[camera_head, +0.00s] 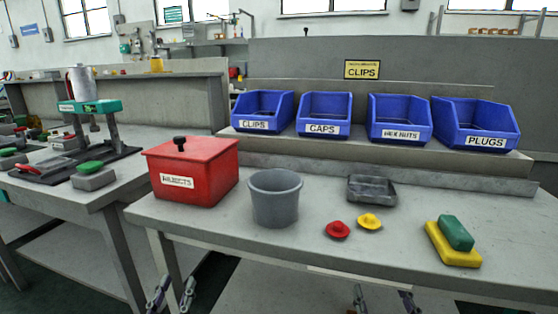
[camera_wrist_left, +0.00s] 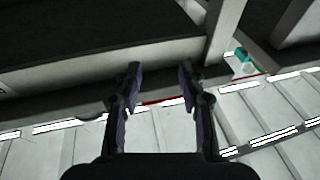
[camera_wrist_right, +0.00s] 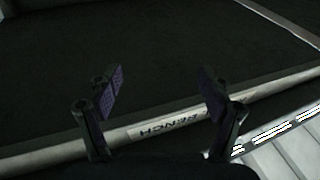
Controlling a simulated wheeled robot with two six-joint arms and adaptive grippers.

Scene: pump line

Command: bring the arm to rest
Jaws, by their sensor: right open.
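My left gripper (camera_head: 172,294) shows at the bottom edge of the head view, in front of the bench's front edge and below its top. In the left wrist view (camera_wrist_left: 160,78) its fingers stand apart with nothing between them. My right gripper (camera_head: 384,299) shows at the bottom edge of the head view, further right, also low in front of the bench. In the right wrist view (camera_wrist_right: 160,85) its fingers are wide apart and empty. Neither gripper is seen touching anything.
The bench (camera_head: 330,262) holds a red rejects box (camera_head: 200,180), grey bucket (camera_head: 275,200), grey tray (camera_head: 372,190), red knob-like part (camera_head: 338,230), yellow one (camera_head: 369,221), green block (camera_head: 456,232) and yellow block (camera_head: 452,250). Several blue bins (camera_head: 325,116) stand behind. A side table (camera_head: 110,190) is left.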

